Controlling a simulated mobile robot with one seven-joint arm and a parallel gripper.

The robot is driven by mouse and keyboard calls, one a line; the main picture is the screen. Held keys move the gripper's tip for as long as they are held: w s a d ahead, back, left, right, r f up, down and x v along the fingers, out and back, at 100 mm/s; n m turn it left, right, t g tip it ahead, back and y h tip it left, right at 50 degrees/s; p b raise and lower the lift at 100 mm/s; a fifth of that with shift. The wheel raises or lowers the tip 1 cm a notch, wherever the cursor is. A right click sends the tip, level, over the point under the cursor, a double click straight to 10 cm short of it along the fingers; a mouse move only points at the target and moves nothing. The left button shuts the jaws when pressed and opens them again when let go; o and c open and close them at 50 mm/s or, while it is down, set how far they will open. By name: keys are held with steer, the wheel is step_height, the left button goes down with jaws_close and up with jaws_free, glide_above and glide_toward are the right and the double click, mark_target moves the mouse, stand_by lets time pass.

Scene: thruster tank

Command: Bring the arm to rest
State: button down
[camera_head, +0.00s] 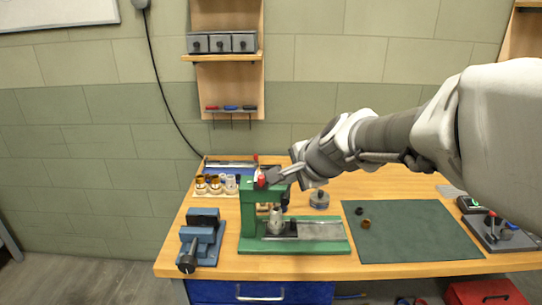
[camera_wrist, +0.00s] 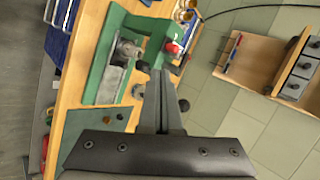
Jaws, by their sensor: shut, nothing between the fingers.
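My arm reaches in from the right in the head view. My gripper (camera_head: 268,180) is shut and empty, close above the top of the green press stand (camera_head: 246,215) on the workbench (camera_head: 372,187). A red part (camera_head: 261,181) sits at the top of the stand, right by my fingertips; I cannot tell whether they touch it. In the wrist view my gripper (camera_wrist: 160,75) shows its fingers together, pointing toward the red part (camera_wrist: 172,47). A grey metal cylinder (camera_head: 276,221) stands on the stand's base, below the gripper.
A blue vise (camera_head: 202,240) stands left of the press. A green mat (camera_head: 410,232) with two small rings lies to the right. A holder with several small parts (camera_head: 215,185) is behind left. A wall shelf with grey drawers (camera_head: 222,42) is above. A control box (camera_head: 500,232) is far right.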

steer(key=s+d+n+g+h, duration=0.1)
steer(key=s+d+n, duration=0.2)
steer(key=s, duration=0.4)
steer(key=s+d+f+n+g+h, duration=0.1)
steer(key=s+d+n, duration=0.2)
steer(key=s+n, duration=0.2)
steer(key=s+d+f+n+g+h, duration=0.1)
steer(key=s+d+n, duration=0.2)
steer(key=s, duration=0.8)
steer(key=shift+s+d+n+h, duration=0.25)
steer(key=shift+n+h, duration=0.15)
steer(key=shift+n, duration=0.7)
steer(key=c, duration=1.6)
jaws_free()
